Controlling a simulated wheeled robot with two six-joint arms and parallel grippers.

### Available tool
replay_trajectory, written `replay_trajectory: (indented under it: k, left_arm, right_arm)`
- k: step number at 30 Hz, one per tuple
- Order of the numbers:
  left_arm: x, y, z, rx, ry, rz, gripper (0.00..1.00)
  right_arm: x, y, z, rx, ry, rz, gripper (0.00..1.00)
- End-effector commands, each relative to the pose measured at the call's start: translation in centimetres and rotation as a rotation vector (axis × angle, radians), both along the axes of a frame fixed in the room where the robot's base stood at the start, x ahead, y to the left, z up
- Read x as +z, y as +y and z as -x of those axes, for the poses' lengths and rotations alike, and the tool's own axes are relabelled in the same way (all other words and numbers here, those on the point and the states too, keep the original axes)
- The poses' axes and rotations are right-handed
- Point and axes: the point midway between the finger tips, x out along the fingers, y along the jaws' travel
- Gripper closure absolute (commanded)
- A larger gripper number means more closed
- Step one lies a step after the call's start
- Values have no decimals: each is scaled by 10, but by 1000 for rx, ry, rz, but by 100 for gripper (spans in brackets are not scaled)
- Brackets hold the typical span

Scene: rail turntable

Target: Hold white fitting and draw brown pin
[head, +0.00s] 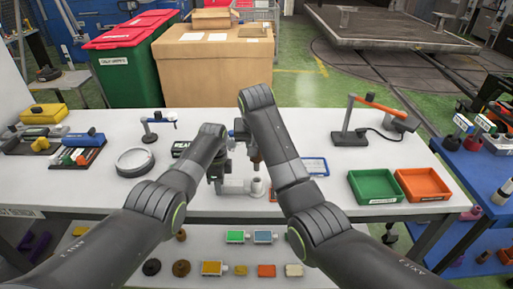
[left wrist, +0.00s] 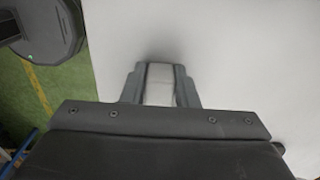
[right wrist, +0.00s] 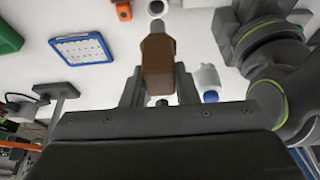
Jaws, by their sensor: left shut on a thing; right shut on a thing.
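The white fitting (head: 238,187) stands low over the table, with an upright round socket at its right end. My left gripper (head: 216,182) is shut on it; in the left wrist view a white part of the fitting (left wrist: 160,83) sits between the fingers. The brown pin (head: 256,156) is upright above the socket, with its grey tip down. My right gripper (right wrist: 158,85) is shut on the brown pin (right wrist: 157,62). In the right wrist view the socket's dark opening (right wrist: 156,8) shows beyond the grey tip, and the two look apart. My arm hides part of the right gripper in the head view.
A blue-framed board (head: 315,167), green tray (head: 374,187) and orange tray (head: 423,184) lie to the right. A lamp-like stand (head: 350,137) is behind them. A grey ring (head: 134,161) lies left. A small orange part (right wrist: 122,10) lies near the socket.

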Motion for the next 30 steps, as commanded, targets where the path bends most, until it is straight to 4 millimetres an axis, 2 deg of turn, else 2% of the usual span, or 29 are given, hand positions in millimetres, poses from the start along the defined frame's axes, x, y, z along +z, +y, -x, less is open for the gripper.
replay_trajectory:
  k: [13, 23, 24, 30]
  left_arm:
    - [0, 0, 0, 0, 1, 0, 99]
    - [0, 0, 0, 0, 1, 0, 99]
    - [0, 0, 0, 0, 1, 0, 72]
    - [0, 0, 0, 0, 1, 0, 48]
  right_arm:
    - [36, 0, -1, -1, -4, 0, 100]
    - [41, 0, 0, 0, -2, -1, 100]
    - [41, 0, 0, 0, -2, -1, 100]
    - [41, 0, 0, 0, -2, -1, 100]
